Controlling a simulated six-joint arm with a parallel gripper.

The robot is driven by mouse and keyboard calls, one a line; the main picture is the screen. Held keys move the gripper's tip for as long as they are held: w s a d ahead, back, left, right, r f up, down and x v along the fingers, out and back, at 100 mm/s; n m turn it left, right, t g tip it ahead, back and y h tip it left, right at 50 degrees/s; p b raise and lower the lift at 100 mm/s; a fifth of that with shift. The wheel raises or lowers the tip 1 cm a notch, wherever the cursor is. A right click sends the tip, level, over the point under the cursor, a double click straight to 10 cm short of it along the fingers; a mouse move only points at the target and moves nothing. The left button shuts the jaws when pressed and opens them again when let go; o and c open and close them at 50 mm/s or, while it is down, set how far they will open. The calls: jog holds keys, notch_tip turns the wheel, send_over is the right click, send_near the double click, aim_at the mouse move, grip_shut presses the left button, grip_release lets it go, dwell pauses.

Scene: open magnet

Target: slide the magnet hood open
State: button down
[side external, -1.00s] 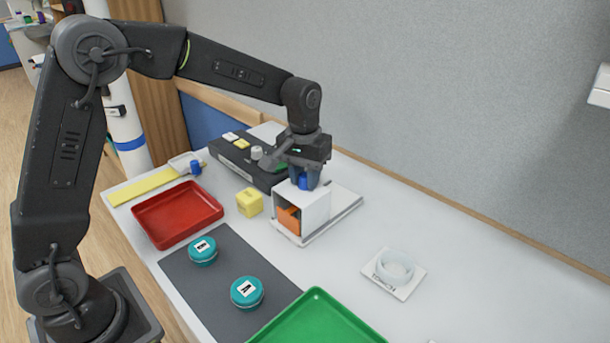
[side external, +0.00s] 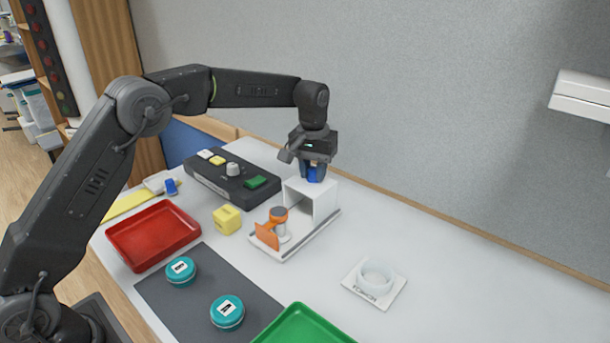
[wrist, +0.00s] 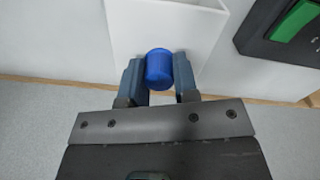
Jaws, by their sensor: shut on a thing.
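The white magnet hood (side external: 325,201) stands on a white base with rails (side external: 322,230). It sits toward the back of the base, and its open side faces the front left. An orange and grey piece (side external: 279,220) with an orange flap stands uncovered on the front of the base. My gripper (side external: 313,174) is above the hood, shut on its blue knob (wrist: 159,69). In the wrist view the two fingers press on either side of the knob, and the hood (wrist: 125,30) fills the upper middle.
A black control box (side external: 228,182) with a green button lies left of the hood. A yellow cube (side external: 227,220), a red tray (side external: 153,236), teal tins (side external: 227,312) on a grey mat, a green tray (side external: 303,326) and a white ring on a card (side external: 377,276) lie around. The back right is clear.

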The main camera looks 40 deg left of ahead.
jog(key=shift+w+r, duration=0.1)
jog(key=shift+w, duration=0.05)
jog(key=c, duration=0.9)
grip_release()
jog(key=shift+o, duration=0.2)
notch_tip(320, 180, up, 14)
jog(key=shift+a, duration=0.2)
